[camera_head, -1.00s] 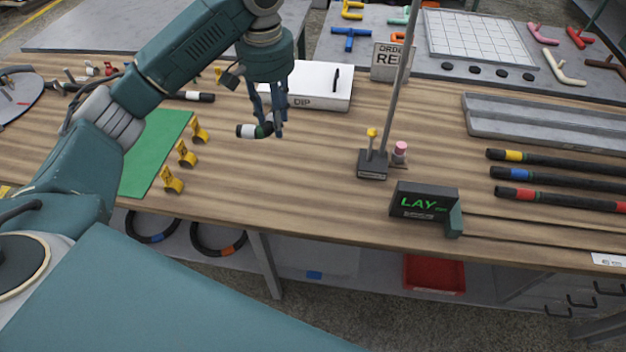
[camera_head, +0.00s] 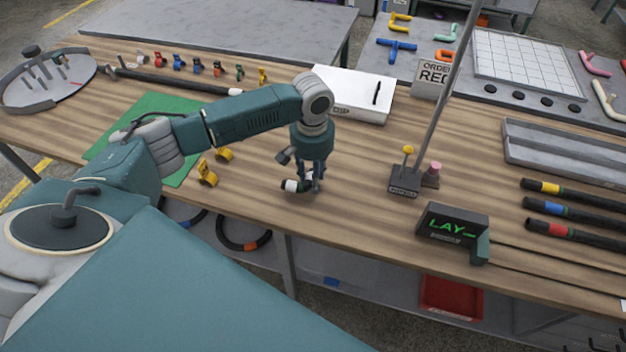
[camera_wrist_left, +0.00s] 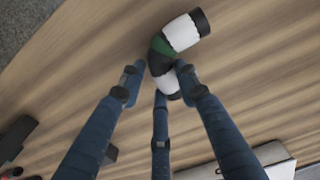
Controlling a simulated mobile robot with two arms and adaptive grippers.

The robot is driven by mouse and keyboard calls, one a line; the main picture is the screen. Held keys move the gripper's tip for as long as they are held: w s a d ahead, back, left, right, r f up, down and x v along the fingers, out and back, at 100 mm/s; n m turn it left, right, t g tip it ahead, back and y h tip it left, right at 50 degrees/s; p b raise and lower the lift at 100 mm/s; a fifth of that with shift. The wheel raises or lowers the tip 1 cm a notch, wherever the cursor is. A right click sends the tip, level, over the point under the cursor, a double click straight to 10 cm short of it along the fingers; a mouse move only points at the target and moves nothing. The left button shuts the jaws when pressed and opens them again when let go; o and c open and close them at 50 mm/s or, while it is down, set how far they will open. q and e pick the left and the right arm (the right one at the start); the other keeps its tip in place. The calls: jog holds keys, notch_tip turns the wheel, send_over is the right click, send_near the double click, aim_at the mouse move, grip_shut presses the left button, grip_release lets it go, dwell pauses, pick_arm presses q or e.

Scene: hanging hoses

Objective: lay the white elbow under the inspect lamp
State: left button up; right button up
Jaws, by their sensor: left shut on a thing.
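The elbow with white bands (camera_head: 292,186) is a short bent piece with black ends and a green band. My left gripper (camera_head: 314,184) is shut on it, over the front middle of the wooden table; a gap beneath it cannot be told. The left wrist view shows the elbow (camera_wrist_left: 182,34) at the fingertips (camera_wrist_left: 158,82), with one white end sticking out beyond them. A thin grey pole on a dark base (camera_head: 404,181) stands to the right; no lamp head shows, so I cannot tell whether it is the inspect lamp. My right gripper is not in view.
A dark LAY sign (camera_head: 452,227) stands right of the pole near the front edge. A white box (camera_head: 352,92) lies behind the gripper. Yellow clips (camera_head: 207,173) stand by a green mat (camera_head: 168,108). Banded black hoses (camera_head: 575,210) lie right. Bare wood separates gripper and pole.

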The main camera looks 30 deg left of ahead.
pick_arm(q)
notch_tip(320, 180, down, 2)
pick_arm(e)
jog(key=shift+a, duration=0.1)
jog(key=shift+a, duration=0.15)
pick_arm(q)
jog(key=shift+f, duration=0.1)
jog(key=o, duration=1.1)
jog(key=shift+o, duration=0.2)
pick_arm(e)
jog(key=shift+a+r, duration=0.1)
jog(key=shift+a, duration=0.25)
pick_arm(q)
notch_tip(320, 180, up, 11)
jog(key=shift+f+b, duration=0.1)
jog(key=shift+b, duration=0.65)
jog(key=shift+s+r, duration=0.1)
jog(key=shift+r, duration=0.65)
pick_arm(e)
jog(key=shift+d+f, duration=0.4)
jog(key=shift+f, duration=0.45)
